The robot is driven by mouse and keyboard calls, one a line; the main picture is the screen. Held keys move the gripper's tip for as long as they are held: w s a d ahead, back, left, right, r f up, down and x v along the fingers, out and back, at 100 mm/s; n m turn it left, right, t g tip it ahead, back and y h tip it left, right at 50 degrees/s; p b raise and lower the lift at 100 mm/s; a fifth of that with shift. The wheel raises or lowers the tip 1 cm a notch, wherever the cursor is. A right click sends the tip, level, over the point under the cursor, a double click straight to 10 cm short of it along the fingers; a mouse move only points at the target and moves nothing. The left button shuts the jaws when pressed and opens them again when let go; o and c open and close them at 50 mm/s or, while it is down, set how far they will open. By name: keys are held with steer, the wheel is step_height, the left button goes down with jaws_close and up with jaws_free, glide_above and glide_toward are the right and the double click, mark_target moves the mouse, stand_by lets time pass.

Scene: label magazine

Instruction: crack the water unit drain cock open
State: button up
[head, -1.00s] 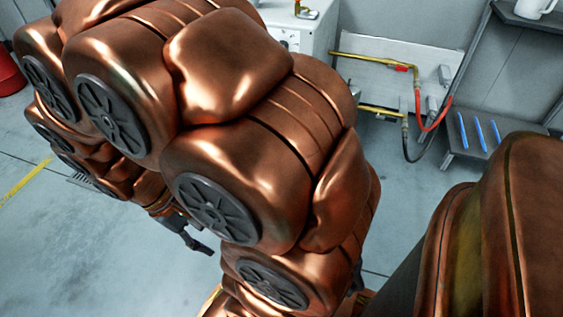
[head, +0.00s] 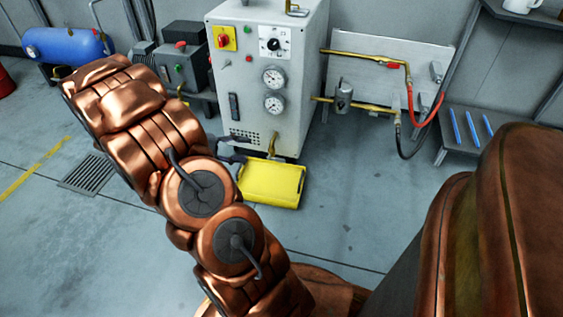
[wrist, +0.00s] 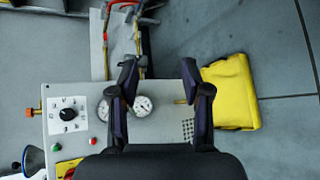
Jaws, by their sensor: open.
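The water unit (head: 240,90) is a pale grey cabinet with two gauges, a dial and a red knob on a yellow plate; its front also shows in the wrist view (wrist: 150,128). A small brass drain cock (head: 271,144) sticks out low on its front, above a yellow tray (head: 271,186). In the wrist view a bit of brass (wrist: 181,101) shows beside the right finger, partly hidden. My gripper (head: 232,150) is low in front of the cabinet, left of the cock, apart from it. In the wrist view its dark fingers (wrist: 160,72) stand wide apart with nothing between them.
Brass pipes (head: 372,55) with red and black hoses run along a panel right of the cabinet. A shelf (head: 465,135) with blue rods stands farther right. A blue tank (head: 65,44) and a dark machine (head: 183,72) are at left. The floor right of the tray is clear.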

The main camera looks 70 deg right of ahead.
mark_target(281, 161)
steer(key=w+d+f+h, duration=0.3)
steer(key=d+f+h, duration=0.2)
steer(key=d+f, duration=0.95)
steer(key=s+d+f+n+t+h+b, duration=0.1)
steer(key=d+f+t+h, duration=0.2)
steer(key=f, duration=0.7)
steer(key=d+f+n+t+b, duration=0.1)
steer(key=d+f+t, duration=0.1)
steer(key=d+f, duration=0.5)
steer(key=shift+s+d+f+b, duration=0.4)
steer(key=shift+d+b, duration=0.1)
steer(key=shift+d, duration=0.4)
steer(key=shift+s+d+f+b, duration=0.35)
steer(key=shift+d+b, duration=0.1)
steer(key=shift+d, duration=0.45)
steer(key=shift+s+d+f+b, duration=0.4)
steer(key=shift+d+b, duration=0.1)
steer(key=shift+d, duration=0.4)
steer(key=shift+c, duration=0.2)
jaws_close()
